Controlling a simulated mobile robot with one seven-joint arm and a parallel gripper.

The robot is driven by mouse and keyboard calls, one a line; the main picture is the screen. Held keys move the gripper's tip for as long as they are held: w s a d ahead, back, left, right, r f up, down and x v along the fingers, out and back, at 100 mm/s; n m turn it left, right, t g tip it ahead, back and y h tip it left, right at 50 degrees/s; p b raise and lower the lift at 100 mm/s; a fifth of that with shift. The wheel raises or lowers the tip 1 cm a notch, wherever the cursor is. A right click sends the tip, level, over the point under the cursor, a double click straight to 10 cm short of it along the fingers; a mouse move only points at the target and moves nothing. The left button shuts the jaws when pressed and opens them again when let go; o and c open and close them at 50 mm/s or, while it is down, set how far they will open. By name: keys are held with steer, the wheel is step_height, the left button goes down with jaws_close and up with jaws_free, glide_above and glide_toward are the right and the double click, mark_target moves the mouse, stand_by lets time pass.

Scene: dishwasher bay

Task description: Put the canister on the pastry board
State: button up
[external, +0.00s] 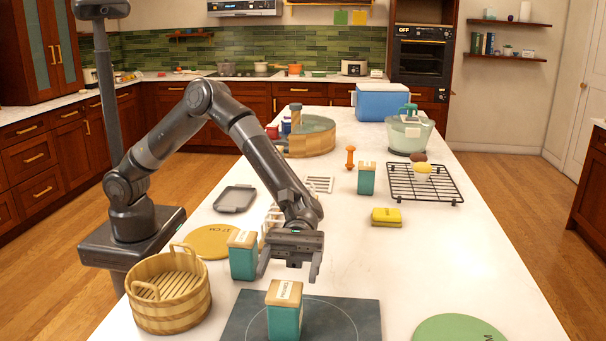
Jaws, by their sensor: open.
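A teal canister (285,323) with a light wooden lid stands upright on a dark slate board (350,318) with a thin circle, which looks like the pastry board. My gripper (290,267) is open and empty, pointing down just above and behind this canister, apart from it. A second similar canister (243,262) stands on the counter just left of my gripper. A third canister (366,182) stands farther back. The lid labels are too small to read surely. The board's front edge is cut off by the picture.
A wooden slatted bucket (170,315) stands left of the board. A yellow round mat (208,240) lies behind it, and a green round mat (460,330) lies at right. A yellow sponge (386,217) and black wire rack (425,195) lie farther back. The counter right of my gripper is clear.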

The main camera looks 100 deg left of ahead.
steer(key=s+a+r+m+y, duration=0.4)
steer(key=s+a+r+m, duration=0.15)
steer(key=s, duration=0.25)
steer(key=s+a+m+t+y, duration=0.2)
steer(key=s+a+m+y, duration=0.4)
steer(key=s+a, duration=0.8)
steer(key=s+a+r+m+t+y, duration=0.1)
steer(key=s+a+m+t+y, duration=0.2)
steer(key=s+a, duration=1.1)
steer(key=a+m+y, duration=0.3)
steer(key=a+y, duration=0.2)
steer(key=a, duration=0.3)
steer(key=shift+t, duration=0.3)
